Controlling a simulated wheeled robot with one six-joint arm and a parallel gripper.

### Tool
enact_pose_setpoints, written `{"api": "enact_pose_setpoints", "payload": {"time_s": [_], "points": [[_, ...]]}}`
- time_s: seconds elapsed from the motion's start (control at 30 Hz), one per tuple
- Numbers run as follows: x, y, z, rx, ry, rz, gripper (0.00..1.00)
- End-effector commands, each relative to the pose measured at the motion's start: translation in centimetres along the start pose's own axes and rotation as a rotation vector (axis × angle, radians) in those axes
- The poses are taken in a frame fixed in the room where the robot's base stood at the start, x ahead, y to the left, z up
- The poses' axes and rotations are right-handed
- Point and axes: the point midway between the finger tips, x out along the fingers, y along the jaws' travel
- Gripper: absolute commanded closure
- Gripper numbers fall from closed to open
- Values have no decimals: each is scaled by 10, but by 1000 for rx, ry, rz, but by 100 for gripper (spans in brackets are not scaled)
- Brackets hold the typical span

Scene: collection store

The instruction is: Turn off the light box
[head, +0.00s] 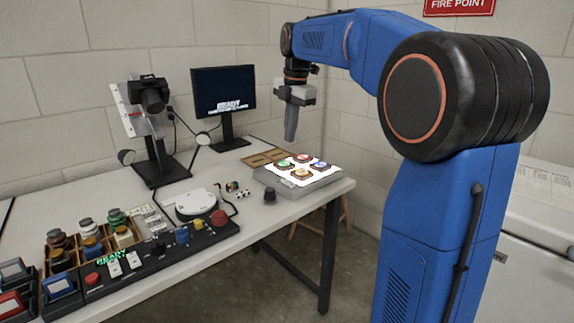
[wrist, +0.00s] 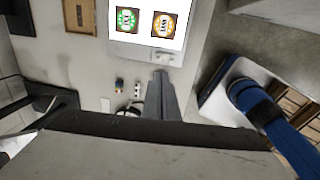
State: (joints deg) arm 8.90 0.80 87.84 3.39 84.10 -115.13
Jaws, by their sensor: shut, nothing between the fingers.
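The light box (head: 265,176) sits at the right end of the table in the head view, its top panel glowing white. Several coloured round pieces lie on the lit panel. Its lit top and grey near side also show at the top of the wrist view (wrist: 118,46), with a green and a yellow-orange piece in sight. My gripper (head: 291,138) is shut and empty, pointing down above the back part of the light box in the head view.
A white round turntable (head: 195,205), a control panel with coloured buttons (head: 150,259), a camera on a stand (head: 150,95) and a monitor (head: 223,90) stand to the left.

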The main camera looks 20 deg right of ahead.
Motion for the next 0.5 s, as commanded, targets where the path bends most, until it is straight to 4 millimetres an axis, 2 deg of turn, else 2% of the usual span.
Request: {"api": "enact_pose_setpoints", "payload": {"time_s": [0.23, 0.5], "points": [[9, 0, 0, 0, 1, -2, 100], [52, -1, 0, 0, 1, -3, 100]]}}
